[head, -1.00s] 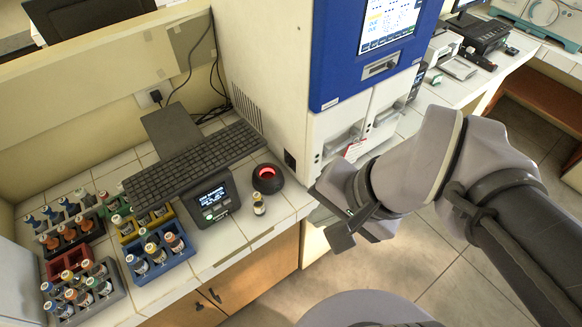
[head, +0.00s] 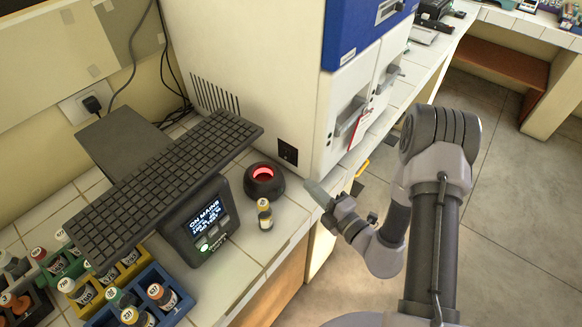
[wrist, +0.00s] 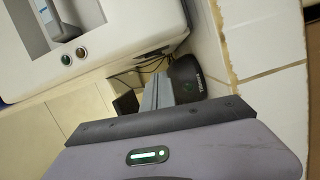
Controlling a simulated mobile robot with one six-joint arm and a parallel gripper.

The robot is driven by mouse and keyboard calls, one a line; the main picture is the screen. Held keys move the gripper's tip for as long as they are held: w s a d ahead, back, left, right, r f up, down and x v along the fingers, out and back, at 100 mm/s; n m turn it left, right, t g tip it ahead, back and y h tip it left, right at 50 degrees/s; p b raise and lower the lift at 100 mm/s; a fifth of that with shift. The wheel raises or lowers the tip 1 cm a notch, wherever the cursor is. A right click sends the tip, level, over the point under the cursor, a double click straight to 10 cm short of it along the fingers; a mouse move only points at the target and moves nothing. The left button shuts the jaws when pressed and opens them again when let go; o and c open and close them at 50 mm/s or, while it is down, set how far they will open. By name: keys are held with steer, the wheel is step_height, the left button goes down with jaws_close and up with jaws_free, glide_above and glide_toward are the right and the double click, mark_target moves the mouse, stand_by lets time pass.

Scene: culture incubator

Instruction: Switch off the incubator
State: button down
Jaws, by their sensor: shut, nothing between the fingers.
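The tall white cabinet with a blue front (head: 290,80) appears to be the incubator; only its lower part shows in the head view. A small black panel (head: 288,152), perhaps a switch or socket, sits low on its left side. My gripper (head: 312,186) is shut and empty. It is over the counter's front edge, right of the black panel and apart from it as far as I can tell. In the wrist view, the grey fingers (wrist: 158,95) point past a white housing (wrist: 130,25) with two round buttons (wrist: 74,56); their function is unclear.
A black ring-shaped device glowing red (head: 264,180) and a small vial (head: 264,214) stand near the gripper. A black display box reading "ON MAINS" (head: 206,222), a keyboard (head: 160,185) and racks of vials (head: 140,300) fill the left. The floor at right is clear.

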mark_target(286, 155)
steer(key=shift+d+r, duration=0.1)
steer(key=b+x, duration=0.1)
steer(key=x, duration=0.9)
steer(key=shift+b, duration=0.3)
